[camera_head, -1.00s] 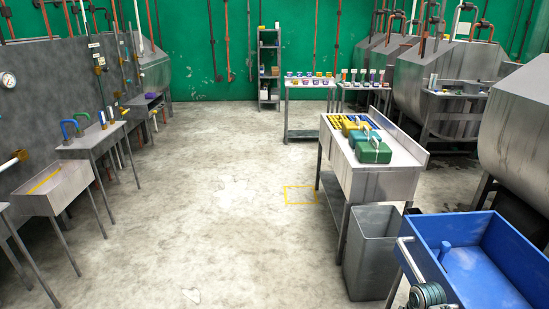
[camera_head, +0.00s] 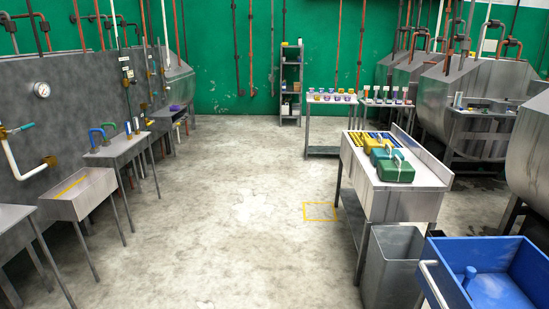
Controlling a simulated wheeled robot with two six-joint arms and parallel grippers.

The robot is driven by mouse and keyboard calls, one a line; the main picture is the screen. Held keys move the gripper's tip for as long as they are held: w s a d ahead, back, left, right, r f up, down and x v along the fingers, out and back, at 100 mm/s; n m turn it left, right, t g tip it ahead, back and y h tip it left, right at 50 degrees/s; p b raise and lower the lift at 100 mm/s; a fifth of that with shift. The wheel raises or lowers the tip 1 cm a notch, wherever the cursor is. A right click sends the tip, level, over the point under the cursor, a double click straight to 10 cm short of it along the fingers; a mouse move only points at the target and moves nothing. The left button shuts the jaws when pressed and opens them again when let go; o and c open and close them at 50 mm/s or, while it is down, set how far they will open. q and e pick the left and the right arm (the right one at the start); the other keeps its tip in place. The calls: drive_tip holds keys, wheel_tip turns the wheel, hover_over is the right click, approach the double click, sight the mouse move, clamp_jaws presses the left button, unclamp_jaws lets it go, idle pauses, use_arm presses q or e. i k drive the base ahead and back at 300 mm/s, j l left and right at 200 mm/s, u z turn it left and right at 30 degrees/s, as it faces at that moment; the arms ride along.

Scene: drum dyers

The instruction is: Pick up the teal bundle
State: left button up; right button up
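A teal bundle (camera_head: 381,155) lies on the metal table (camera_head: 413,201) right of centre. It sits between a larger green bundle (camera_head: 397,172) in front and a yellow bundle (camera_head: 373,144) behind. The green bundle hides part of it. Pale handle-like loops or straps show on top of the bundles. Neither of my grippers is in view.
A grey bin (camera_head: 391,265) and a blue cart (camera_head: 508,259) stand at the table's near end. Grey side tables (camera_head: 118,148) line the left wall. The middle floor is clear, with a yellow floor outline (camera_head: 320,211) left of the metal table.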

sight(376, 153)
drive_tip(key=i+z, duration=0.1)
drive_tip(key=i, duration=1.8)
drive_tip(key=i+j, duration=0.1)
drive_tip(key=i, duration=1.85)
drive_tip(key=i+z, duration=0.35)
drive_tip(key=i+j+z, duration=0.1)
drive_tip(key=i+z, duration=0.25)
drive_tip(key=i, duration=0.15)
drive_tip(key=i+j+z, duration=0.2)
drive_tip(key=i+z, duration=0.15)
drive_tip(key=i, duration=0.05)
